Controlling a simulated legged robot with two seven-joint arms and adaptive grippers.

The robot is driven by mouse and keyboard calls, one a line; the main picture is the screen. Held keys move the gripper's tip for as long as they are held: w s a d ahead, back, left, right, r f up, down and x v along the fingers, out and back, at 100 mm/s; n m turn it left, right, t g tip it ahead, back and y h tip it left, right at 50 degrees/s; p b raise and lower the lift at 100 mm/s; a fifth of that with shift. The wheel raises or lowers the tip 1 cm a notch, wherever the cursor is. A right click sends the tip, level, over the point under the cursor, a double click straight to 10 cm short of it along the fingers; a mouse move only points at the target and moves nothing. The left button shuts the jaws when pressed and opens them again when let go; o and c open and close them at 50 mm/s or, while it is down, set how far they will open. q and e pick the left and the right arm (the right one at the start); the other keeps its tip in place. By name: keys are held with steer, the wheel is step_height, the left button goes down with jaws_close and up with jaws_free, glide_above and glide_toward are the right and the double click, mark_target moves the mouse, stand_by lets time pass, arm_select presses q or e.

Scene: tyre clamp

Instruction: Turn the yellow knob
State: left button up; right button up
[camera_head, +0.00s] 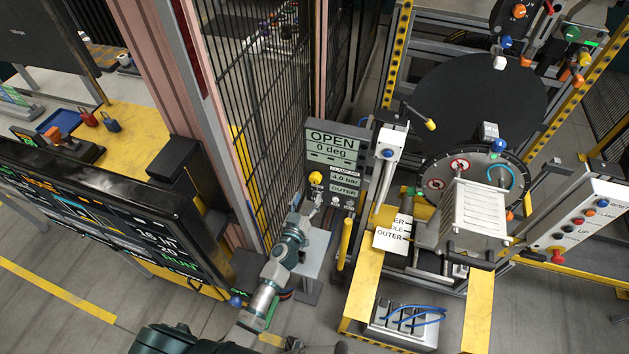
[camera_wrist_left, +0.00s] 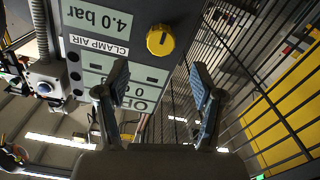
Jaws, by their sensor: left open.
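The yellow knob (camera_head: 316,178) is on the front of a grey control panel (camera_head: 311,143), left of the "4.0 bar" and "OUTER" displays. In the left wrist view, which shows the panel upside down, the knob (camera_wrist_left: 160,40) has a dark mark on its face. My left gripper (camera_head: 311,203) is just below the knob in the head view. In the wrist view its two fingers (camera_wrist_left: 159,82) are spread apart, with nothing between them. The knob is beyond the fingertips, roughly centred between them, and appears untouched. My right gripper is not in view.
A black mesh fence (camera_head: 262,110) stands close to the left of the panel. A clamp machine with a yellow frame (camera_head: 365,295) is to the right. A large screen (camera_head: 120,225) is at the left. The panel's top display reads "OPEN 0 deg".

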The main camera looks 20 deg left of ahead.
mark_target(314, 181)
arm_select(q)
steer(key=w, duration=0.7)
steer(key=shift+d+b, duration=0.1)
steer(key=shift+b, duration=0.2)
steer(key=shift+w, duration=0.65)
steer(key=c, duration=1.1)
steer(key=shift+c, duration=0.2)
